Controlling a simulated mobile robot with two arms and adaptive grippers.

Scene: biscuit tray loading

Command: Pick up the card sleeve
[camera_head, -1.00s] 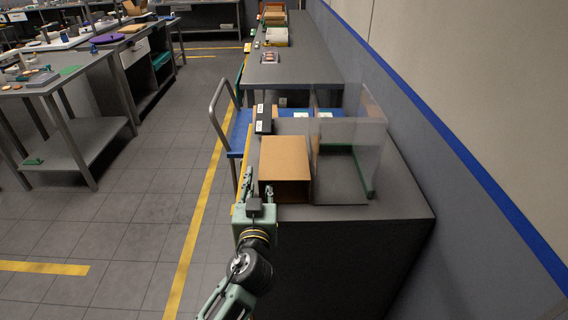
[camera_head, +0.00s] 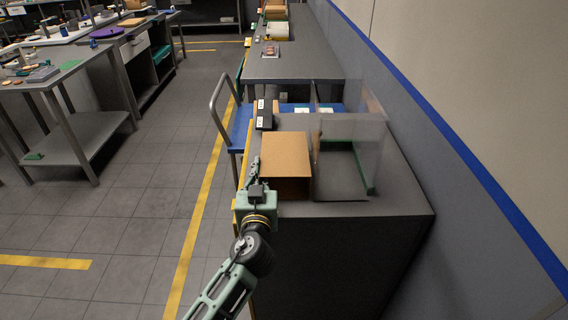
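The card sleeve (camera_head: 286,153), a brown open-ended cardboard box shape, lies on the dark grey bench with its dark open end facing me. My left gripper (camera_head: 259,178) is at the sleeve's near left corner. One finger shows along the outside of its left side. The other finger is not clearly visible, so I cannot tell whether the fingers are closed on the card. My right gripper is not in view.
A clear-walled stand with a green edge (camera_head: 358,170) is just right of the sleeve. A black box with white labels (camera_head: 264,116) is behind it. The bench's front right is clear.

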